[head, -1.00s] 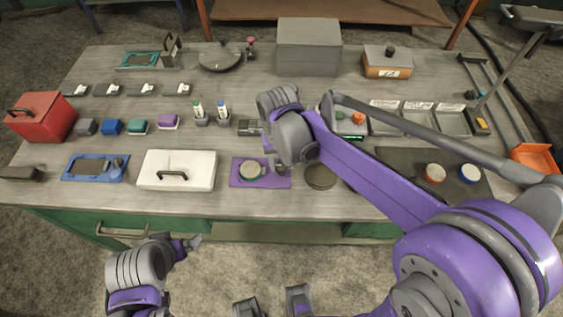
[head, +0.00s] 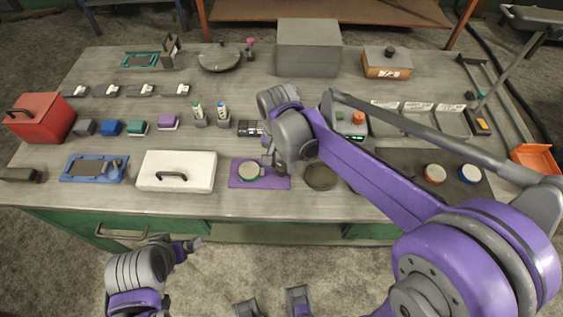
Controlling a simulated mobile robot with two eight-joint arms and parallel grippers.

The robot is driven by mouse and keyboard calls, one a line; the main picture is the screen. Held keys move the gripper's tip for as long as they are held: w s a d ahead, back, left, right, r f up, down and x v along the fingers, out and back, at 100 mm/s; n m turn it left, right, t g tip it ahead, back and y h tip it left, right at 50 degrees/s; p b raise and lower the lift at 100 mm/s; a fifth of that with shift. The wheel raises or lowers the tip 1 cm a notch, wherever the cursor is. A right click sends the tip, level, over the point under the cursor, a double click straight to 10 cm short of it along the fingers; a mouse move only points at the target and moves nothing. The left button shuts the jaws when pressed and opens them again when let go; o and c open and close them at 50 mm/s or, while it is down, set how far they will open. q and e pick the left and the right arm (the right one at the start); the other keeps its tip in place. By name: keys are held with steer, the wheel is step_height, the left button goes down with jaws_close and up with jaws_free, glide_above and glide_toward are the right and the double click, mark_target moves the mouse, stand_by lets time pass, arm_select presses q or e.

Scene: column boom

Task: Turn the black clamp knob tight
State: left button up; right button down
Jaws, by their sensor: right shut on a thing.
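My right gripper (head: 269,165) points down at the right part of this plate, beside the disc. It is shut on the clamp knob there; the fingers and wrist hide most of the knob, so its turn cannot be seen. My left gripper (head: 194,243) hangs in front of the table's front edge, away from everything on it; its jaws are too small to read.
A white box with a black handle (head: 205,163) stands just left of the purple plate. A dark round disc (head: 320,177) lies right of it. A blue fixture (head: 72,173) lies farther left. My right arm spans the table's right half.

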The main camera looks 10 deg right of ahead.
mark_target(281, 165)
stand_by(0.3)
steer(key=shift+c, duration=1.8)
jaws_free()
step_height(281, 165, up, 11)
steer(key=shift+w+a+p, duration=0.15)
steer(key=shift+p, duration=0.3)
steer(key=shift+f, duration=0.1)
steer(key=s+d+f+n+t, duration=0.2)
steer(key=s, duration=0.3)
steer(key=s+d+f+n+t+p, duration=0.1)
steer(key=s+d+f+n, duration=0.1)
steer(key=s+f+n, duration=0.1)
steer(key=s+d+f+n+t, duration=0.2)
steer(key=s+d+f, duration=0.1)
steer(key=s, duration=0.3)
steer(key=shift+s+f+n+t, duration=0.15)
steer(key=shift+s+n+t, duration=0.15)
